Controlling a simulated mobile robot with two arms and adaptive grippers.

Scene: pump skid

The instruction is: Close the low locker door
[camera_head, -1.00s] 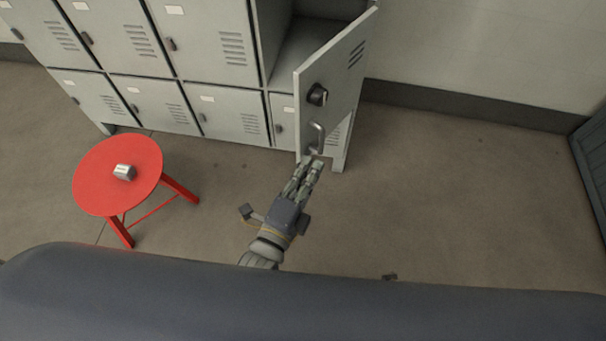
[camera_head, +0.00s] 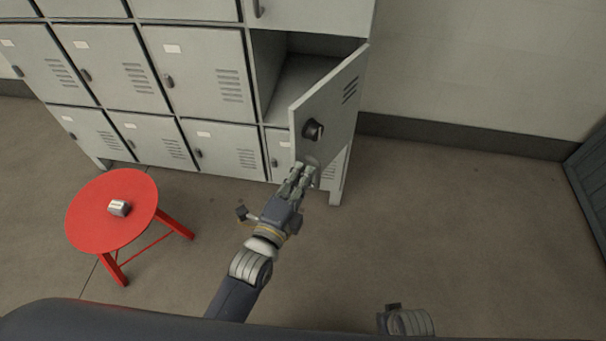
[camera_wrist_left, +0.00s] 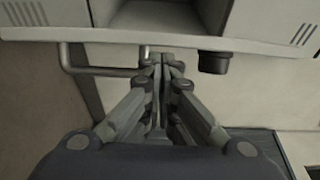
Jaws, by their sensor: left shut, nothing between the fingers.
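The low locker door (camera_head: 338,108) stands open, swung out from its compartment (camera_head: 300,82) at the right end of the locker bank. It carries a dark round lock knob (camera_head: 313,130) and vent slots. My left gripper (camera_head: 303,172) is shut and empty, its fingertips at the door's lower free-edge side, just below the knob. In the left wrist view the closed fingertips (camera_wrist_left: 163,62) are close to the door's face, between the bar handle (camera_wrist_left: 98,71) and the knob (camera_wrist_left: 213,62). I cannot tell whether they touch. The fingers mostly hide the handle in the head view.
A red round stool (camera_head: 112,212) with a small metallic block (camera_head: 118,208) on it stands at left. Other locker doors (camera_head: 200,75) are shut. The floor (camera_head: 450,220) right of the door is clear. A dark panel (camera_head: 590,175) stands at far right.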

